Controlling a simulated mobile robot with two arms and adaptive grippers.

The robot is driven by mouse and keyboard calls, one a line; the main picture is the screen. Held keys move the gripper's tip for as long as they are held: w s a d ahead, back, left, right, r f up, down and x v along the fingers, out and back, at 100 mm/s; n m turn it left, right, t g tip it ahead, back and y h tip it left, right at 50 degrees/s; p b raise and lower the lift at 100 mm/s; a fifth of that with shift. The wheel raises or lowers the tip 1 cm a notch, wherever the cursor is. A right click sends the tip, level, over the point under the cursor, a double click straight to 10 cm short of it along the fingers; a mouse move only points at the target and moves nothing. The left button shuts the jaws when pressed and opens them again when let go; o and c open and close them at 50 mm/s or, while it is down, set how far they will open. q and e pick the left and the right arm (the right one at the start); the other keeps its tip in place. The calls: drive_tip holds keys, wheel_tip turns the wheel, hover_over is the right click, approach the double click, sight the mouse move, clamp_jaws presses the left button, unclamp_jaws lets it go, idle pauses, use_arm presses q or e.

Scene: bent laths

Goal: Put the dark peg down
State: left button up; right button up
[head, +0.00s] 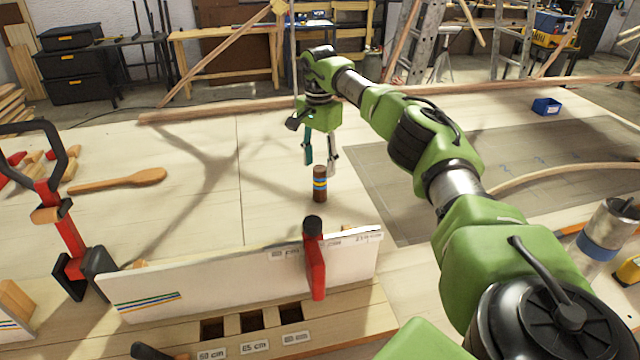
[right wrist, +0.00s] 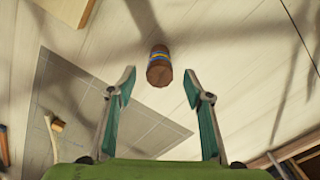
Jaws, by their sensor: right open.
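The dark peg (head: 320,184) is a short brown cylinder with blue and yellow bands. It stands upright on the pale wooden table top in the head view, behind the white board. My right gripper (head: 320,162) is open and empty just above and behind the peg. In the right wrist view the peg (right wrist: 160,66) shows beyond the fingertips of the open right gripper (right wrist: 160,82), apart from both fingers. My left gripper is not in view.
A white board (head: 230,280) with a red clamp (head: 315,265) stands in front of the peg, above slots with length labels. A wooden spoon-shaped piece (head: 120,181) lies left. A grey mat (head: 420,200) lies right. Table around the peg is clear.

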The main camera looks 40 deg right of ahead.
sight(319, 179)
drive_tip(key=shift+f+p, duration=0.95)
drive_tip(key=shift+f, duration=2.1)
clamp_jaws()
drive_tip(key=shift+r, duration=0.15)
drive_tip(key=shift+r+b, duration=0.5)
drive_tip(key=shift+r, duration=0.05)
drive_tip(key=s+a+r+b, duration=0.4)
drive_tip(key=s+a+r, duration=0.5)
drive_tip(key=s+r, duration=0.1)
drive_tip(key=shift+s+r+b, duration=0.3)
drive_tip(key=shift+s+r, duration=0.05)
drive_tip(key=shift+r, duration=0.55)
